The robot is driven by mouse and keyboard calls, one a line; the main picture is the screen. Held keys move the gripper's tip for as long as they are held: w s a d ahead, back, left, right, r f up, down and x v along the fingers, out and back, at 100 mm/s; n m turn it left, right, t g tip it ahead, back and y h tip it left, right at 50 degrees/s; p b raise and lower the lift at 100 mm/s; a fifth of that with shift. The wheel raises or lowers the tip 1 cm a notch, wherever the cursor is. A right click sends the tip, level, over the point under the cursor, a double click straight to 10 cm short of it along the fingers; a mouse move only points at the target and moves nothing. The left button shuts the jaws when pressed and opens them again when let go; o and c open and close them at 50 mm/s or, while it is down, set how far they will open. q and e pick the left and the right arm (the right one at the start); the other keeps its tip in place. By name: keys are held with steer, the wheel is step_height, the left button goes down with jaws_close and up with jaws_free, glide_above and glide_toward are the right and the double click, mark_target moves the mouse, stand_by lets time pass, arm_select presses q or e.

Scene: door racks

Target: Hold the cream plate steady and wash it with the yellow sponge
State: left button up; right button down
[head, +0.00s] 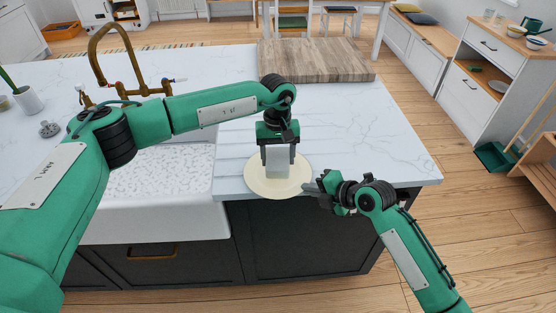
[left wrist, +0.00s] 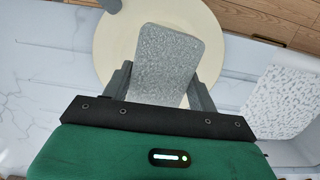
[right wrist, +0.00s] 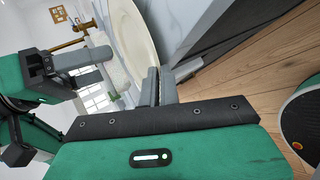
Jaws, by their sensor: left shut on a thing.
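The cream plate (head: 262,187) lies at the front edge of the white counter, its near rim over the edge. My left gripper (head: 278,155) points down above it, shut on a block-shaped sponge (head: 277,162). The sponge looks pale grey, not yellow. In the left wrist view the speckled sponge (left wrist: 165,65) stands between the fingers, over the plate (left wrist: 112,42). I cannot tell whether it touches the plate. My right gripper (head: 314,188) is at the plate's right rim. In the right wrist view its fingers (right wrist: 158,86) are close together on the rim of the plate (right wrist: 138,35).
A white sink (head: 150,215) is left of the plate, with a brass tap (head: 125,85) behind it. A wooden board (head: 315,60) lies at the back of the counter. The counter right of the plate (head: 375,135) is clear. A dark cabinet (head: 300,240) stands below.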

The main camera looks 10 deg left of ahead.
steer(key=c, duration=1.6)
jaws_free()
steer(key=shift+f, duration=0.15)
steer(key=shift+o, duration=0.2)
steer(key=v, duration=1.2)
